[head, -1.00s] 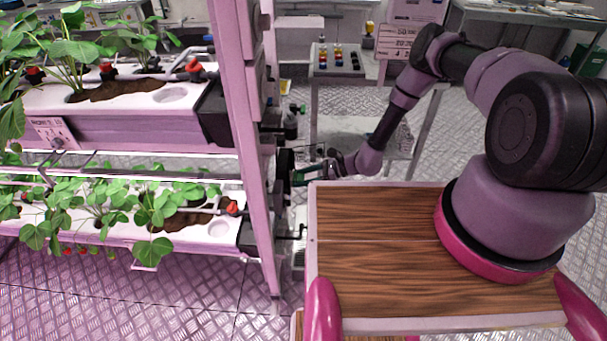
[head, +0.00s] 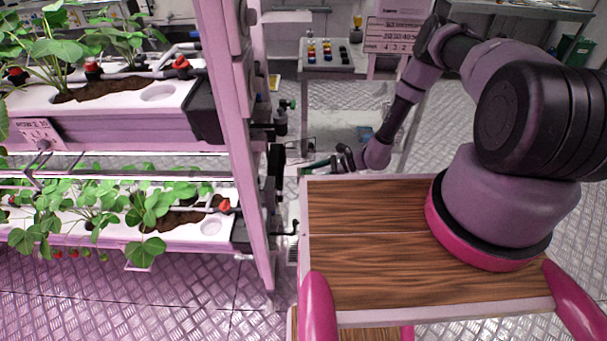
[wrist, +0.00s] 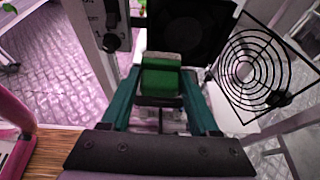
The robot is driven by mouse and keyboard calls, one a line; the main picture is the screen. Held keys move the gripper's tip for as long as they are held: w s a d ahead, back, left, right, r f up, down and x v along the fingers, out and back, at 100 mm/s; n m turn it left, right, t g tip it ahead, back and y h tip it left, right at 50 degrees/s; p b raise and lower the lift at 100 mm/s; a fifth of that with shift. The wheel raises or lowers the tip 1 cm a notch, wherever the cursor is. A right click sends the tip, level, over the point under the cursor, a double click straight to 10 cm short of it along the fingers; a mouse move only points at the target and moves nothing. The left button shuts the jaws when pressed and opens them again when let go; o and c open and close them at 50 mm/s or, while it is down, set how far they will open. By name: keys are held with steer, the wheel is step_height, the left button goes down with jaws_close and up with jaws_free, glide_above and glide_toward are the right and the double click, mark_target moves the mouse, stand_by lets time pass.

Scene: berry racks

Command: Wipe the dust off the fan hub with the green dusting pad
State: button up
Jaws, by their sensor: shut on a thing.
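My gripper (wrist: 160,88) has teal fingers and is shut on the green dusting pad (wrist: 161,78), which shows in the middle of the wrist view. Beyond the pad is the black square fan (wrist: 190,28); its hub is too dark to make out, and I cannot tell if dust is on it. The pad appears apart from the fan. In the head view my gripper (head: 320,163) is small, right of the black fan housing (head: 276,168) at the rack's end. The pad is hard to make out there.
A round-ringed fan guard (wrist: 252,68) stands swung open right of the fan. A pink rack post (head: 236,140) and plant troughs (head: 110,115) are at left. A grey trolley (head: 335,72) with small coloured items stands behind. My wooden deck lies in front.

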steer(key=shift+d, duration=0.2)
steer(key=shift+d, duration=1.4)
